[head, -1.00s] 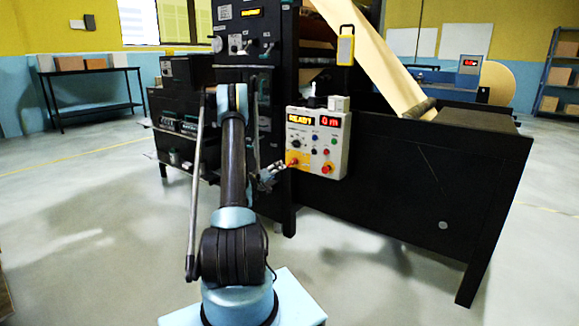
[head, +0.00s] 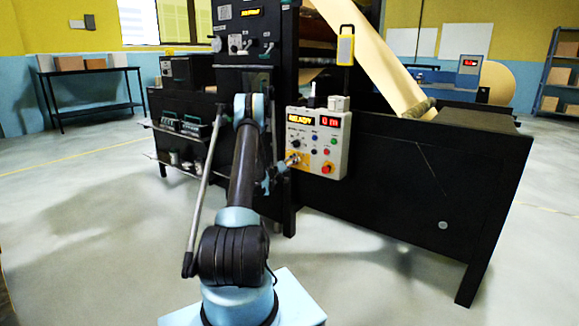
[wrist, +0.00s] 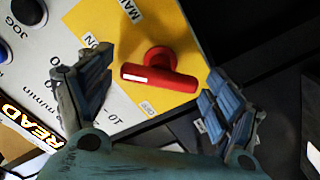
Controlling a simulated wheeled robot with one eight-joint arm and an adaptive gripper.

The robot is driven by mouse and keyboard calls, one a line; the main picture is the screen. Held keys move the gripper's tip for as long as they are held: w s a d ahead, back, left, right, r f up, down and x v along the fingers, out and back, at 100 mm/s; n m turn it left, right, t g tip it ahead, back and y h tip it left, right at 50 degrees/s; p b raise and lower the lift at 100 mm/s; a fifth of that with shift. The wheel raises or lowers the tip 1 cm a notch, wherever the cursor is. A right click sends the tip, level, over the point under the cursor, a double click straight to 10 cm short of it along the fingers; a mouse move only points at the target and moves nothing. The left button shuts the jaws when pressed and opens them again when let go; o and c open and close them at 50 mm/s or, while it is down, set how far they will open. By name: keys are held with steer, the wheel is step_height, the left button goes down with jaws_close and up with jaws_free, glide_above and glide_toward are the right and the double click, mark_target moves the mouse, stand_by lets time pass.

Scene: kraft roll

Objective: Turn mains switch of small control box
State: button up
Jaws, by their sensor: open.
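The small control box (head: 318,143) is a pale panel on the front of the dark machine, with lit displays reading READY and 0 m. Its mains switch (wrist: 162,72) is a red T-shaped handle on a yellow plate (wrist: 185,20) marked MAIN in the wrist view. My gripper (wrist: 161,64) is open, one finger left of the red handle and one right of it, with the handle in the gap. I see no finger touching it. In the head view my gripper (head: 284,166) is at the box's lower left and hides part of that corner.
Round buttons and a JOG label (wrist: 22,32) lie left of the yellow plate. A red button (head: 327,168) sits at the box's lower right. A dark cabinet (head: 425,180) extends right of the box. Shelves with small items (head: 185,125) are left of my arm.

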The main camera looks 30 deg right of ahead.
steer(key=shift+c, duration=0.5)
steer(key=c, duration=1)
steer(key=shift+o, duration=0.2)
steer(key=shift+n, duration=0.4)
steer(key=n, duration=0.3)
steer(key=shift+w+f+n, duration=0.1)
steer(key=shift+n, duration=0.3)
steer(key=n, duration=0.4)
steer(key=shift+a+f+n, duration=0.1)
steer(key=shift+n, duration=0.2)
steer(key=n, duration=0.4)
steer(key=shift+f, duration=0.15)
steer(key=n, duration=0.4)
steer(key=shift+f+n, duration=0.1)
steer(key=shift+n, duration=0.2)
steer(key=o, duration=1.1)
steer(key=shift+c, duration=0.2)
